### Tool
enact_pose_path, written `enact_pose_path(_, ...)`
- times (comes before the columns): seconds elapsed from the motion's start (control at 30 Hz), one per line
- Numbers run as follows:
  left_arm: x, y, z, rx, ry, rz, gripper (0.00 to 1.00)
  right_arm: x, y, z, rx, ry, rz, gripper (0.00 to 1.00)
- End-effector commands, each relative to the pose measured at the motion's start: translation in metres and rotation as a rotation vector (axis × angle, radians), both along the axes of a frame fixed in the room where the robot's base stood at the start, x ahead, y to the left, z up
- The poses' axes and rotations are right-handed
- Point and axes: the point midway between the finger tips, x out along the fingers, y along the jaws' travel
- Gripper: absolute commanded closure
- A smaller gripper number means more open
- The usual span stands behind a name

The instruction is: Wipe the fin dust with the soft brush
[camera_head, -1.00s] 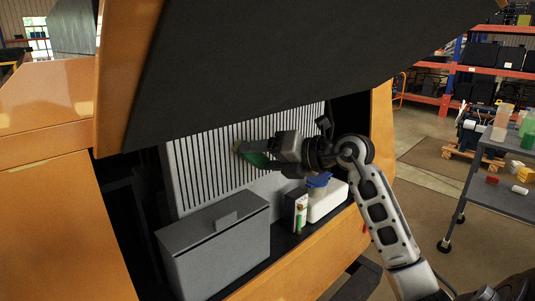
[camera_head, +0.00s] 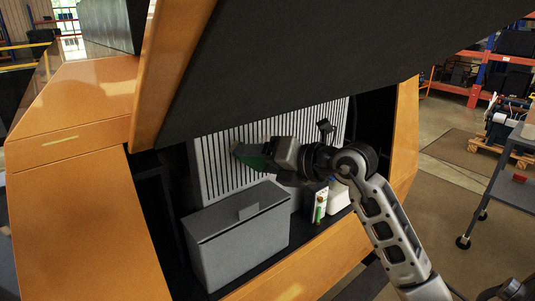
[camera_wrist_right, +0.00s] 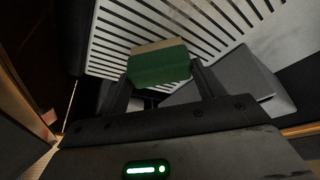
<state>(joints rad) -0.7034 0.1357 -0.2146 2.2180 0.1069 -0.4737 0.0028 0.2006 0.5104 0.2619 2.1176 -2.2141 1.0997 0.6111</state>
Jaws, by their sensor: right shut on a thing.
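The fin panel (camera_head: 213,168) is a pale plate with many dark upright slots inside the open orange housing. It also shows in the wrist view (camera_wrist_right: 217,22). My right gripper (camera_head: 270,155) is in front of the panel's left-middle part, shut on the soft brush (camera_head: 247,155). In the wrist view the brush is a green block (camera_wrist_right: 159,68) with a beige bristle edge facing the fins, held between the fingers. The bristles are at or very near the fins; I cannot tell whether they touch. No dust can be made out. My left gripper is not in view.
A grey lidded box (camera_head: 240,240) stands below the panel on the left. A small white-and-green container (camera_head: 320,205) and a white item (camera_head: 339,196) stand right of it. The dark raised cover (camera_head: 300,65) hangs above. A grey cart (camera_head: 512,180) is at right.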

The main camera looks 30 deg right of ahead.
Motion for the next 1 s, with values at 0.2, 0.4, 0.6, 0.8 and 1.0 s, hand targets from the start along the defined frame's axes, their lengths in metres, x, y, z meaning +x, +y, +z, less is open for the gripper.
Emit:
enact_pose_path(0.2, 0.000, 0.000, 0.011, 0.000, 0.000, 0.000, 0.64, 0.001, 0.000, 0.011, -0.001, -0.002, -0.001, 0.51)
enact_pose_path(0.4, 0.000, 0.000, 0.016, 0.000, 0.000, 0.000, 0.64, 0.003, -0.002, 0.017, 0.000, -0.003, -0.003, 0.51)
enact_pose_path(0.6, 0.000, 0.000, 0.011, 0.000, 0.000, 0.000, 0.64, 0.004, -0.019, 0.015, -0.003, -0.004, -0.006, 0.51)
enact_pose_path(0.8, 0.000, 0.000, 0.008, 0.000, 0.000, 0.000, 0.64, 0.004, -0.035, 0.015, -0.002, -0.002, -0.007, 0.51)
enact_pose_path(1.0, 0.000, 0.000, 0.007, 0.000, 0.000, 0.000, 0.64, 0.004, -0.041, 0.016, -0.001, -0.003, -0.005, 0.51)
